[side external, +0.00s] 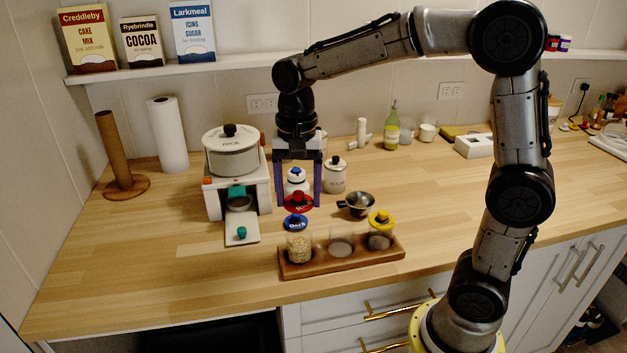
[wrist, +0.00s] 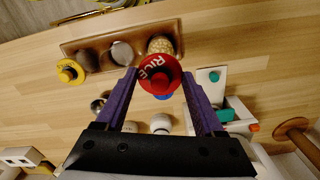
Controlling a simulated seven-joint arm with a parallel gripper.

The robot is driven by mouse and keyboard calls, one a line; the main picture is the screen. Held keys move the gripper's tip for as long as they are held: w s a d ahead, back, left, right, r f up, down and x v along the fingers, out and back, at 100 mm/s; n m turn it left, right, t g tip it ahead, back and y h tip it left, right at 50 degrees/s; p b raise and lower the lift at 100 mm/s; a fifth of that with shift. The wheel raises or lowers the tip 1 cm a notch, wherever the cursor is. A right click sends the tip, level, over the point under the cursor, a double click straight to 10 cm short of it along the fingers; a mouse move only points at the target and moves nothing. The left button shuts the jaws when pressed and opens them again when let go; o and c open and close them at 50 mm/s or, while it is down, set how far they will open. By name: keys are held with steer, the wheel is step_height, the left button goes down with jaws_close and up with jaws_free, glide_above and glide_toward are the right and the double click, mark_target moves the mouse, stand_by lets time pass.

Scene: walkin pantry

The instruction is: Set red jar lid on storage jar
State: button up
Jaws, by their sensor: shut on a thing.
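The red lid (wrist: 159,74), lettered RICE with a red knob, is held between the purple fingertips of my gripper (wrist: 158,80). In the side external view my gripper (side external: 298,203) holds the red lid (side external: 297,197) above the counter, behind the jar rack. The rack holds three glass jars without lids on them. The left jar (side external: 299,248) has pale grains, also seen in the wrist view (wrist: 161,45). The middle jar (side external: 341,244) and right jar (side external: 379,241) have contents I cannot identify. The lid is apart from the jars.
A blue lid (side external: 296,222) and a yellow lid (side external: 381,217) lie on the counter behind the wooden rack (side external: 341,263). Counter left of the rack is clear.

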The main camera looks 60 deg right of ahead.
steer(key=shift+a+f, duration=0.1)
steer(key=shift+f, duration=3.1)
steer(key=shift+f, duration=0.5)
steer(key=o, duration=1.3)
steer(key=shift+r, duration=0.1)
steer(key=shift+r, duration=3.45)
